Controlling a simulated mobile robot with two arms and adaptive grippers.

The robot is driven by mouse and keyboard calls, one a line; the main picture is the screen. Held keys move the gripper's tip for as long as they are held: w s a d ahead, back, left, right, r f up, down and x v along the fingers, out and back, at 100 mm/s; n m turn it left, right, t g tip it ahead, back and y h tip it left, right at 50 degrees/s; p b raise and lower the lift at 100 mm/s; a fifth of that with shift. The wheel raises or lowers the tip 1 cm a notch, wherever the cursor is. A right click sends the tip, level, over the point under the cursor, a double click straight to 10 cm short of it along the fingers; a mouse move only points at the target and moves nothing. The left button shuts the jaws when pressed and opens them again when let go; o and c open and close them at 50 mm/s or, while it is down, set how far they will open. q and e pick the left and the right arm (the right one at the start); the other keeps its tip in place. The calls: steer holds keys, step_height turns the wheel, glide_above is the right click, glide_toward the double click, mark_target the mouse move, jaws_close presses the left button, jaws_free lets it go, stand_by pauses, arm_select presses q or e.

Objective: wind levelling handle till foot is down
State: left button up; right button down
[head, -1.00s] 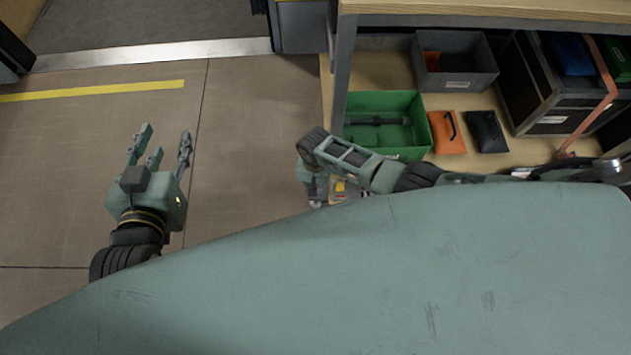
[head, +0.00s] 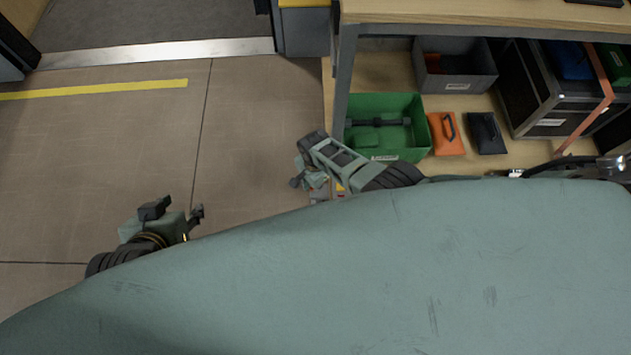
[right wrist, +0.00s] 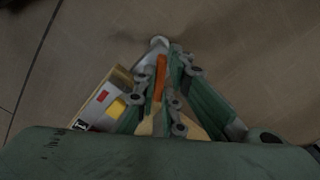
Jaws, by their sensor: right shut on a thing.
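In the right wrist view an orange grip (right wrist: 160,77), which looks like part of the levelling handle, stands between the fingers of my right gripper (right wrist: 167,85). The fingers are shut on it. A pale grey round end (right wrist: 158,41) shows just past it. In the head view my right gripper (head: 312,180) is beside the shelf's near left end, partly hidden by my own arm and body. My left gripper (head: 174,210) is open and empty over the bare floor. I cannot make out the levelling foot in either view.
A grey panel with red and yellow parts (right wrist: 104,99) is close beside my right gripper. The shelf holds a green bin (head: 405,145), a grey bin (head: 484,82), an orange case (head: 446,146) and a black case (head: 485,144). The floor at left is clear.

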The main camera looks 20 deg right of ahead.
steer(key=shift+d+m, duration=0.1)
steer(key=shift+m, duration=0.2)
steer(key=c, duration=1.8)
jaws_free()
steer(key=shift+c, duration=0.2)
step_height(320, 180, up, 12)
